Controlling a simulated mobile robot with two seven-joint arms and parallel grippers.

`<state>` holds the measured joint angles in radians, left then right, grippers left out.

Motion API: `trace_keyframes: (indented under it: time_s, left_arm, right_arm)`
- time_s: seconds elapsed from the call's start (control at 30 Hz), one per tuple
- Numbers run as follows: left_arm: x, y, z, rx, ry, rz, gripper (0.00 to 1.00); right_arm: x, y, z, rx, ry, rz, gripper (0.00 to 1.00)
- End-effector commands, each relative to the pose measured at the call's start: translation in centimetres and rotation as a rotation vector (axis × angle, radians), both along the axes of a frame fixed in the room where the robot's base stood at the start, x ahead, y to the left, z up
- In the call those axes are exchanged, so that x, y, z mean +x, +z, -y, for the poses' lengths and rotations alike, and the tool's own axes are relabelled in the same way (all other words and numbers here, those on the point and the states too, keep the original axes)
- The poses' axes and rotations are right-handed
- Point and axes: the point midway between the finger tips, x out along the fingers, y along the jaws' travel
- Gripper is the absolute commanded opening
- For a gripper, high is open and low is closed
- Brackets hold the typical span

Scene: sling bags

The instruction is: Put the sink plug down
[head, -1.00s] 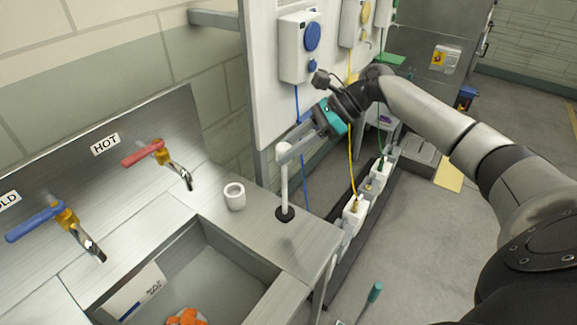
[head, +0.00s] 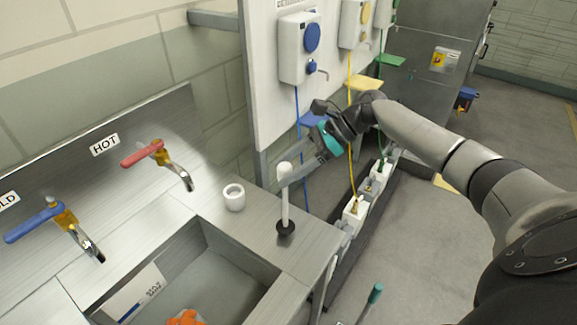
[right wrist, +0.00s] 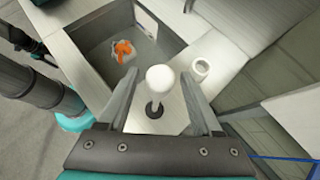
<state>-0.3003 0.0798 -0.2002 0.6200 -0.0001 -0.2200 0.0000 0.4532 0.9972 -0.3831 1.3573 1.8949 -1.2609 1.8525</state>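The sink plug (head: 285,205), a white stem with a round knob and a black base, stands upright on the steel counter (head: 310,235) right of the basin. In the right wrist view its white knob (right wrist: 160,78) and black base (right wrist: 154,109) show between the fingers. My right gripper (head: 290,177) is at the top of the stem. In the right wrist view the fingers of the right gripper (right wrist: 160,95) are spread, with a gap on each side of the knob. My left gripper is not in view.
A white cup (head: 234,197) stands left of the plug. The sink basin (head: 205,275) holds an orange item (head: 186,318). Red (head: 143,153) and blue (head: 35,222) taps are at the wall. A board with cables and boxes (head: 300,48) stands behind the gripper.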

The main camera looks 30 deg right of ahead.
Motion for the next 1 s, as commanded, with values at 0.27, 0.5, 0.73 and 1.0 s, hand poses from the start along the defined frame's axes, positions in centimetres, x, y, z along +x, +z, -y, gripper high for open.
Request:
trace_keyframes:
  time_s: [0.27, 0.5, 0.73, 1.0]
  left_arm:
    - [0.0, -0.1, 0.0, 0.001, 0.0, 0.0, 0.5]
    - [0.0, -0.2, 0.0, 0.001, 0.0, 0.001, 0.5]
    - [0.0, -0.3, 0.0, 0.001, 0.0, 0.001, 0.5]
    - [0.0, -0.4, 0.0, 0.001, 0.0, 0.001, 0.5]
  right_arm:
    - [0.0, 0.2, 0.0, -0.001, 0.0, 0.001, 0.66]
    - [-1.0, 2.4, 2.6, -0.004, -0.003, 0.001, 0.66]
    - [-2.5, 5.5, 6.2, -0.003, -0.004, 0.001, 0.66]
    - [-3.5, 7.6, 8.5, -0.001, -0.001, -0.001, 0.66]
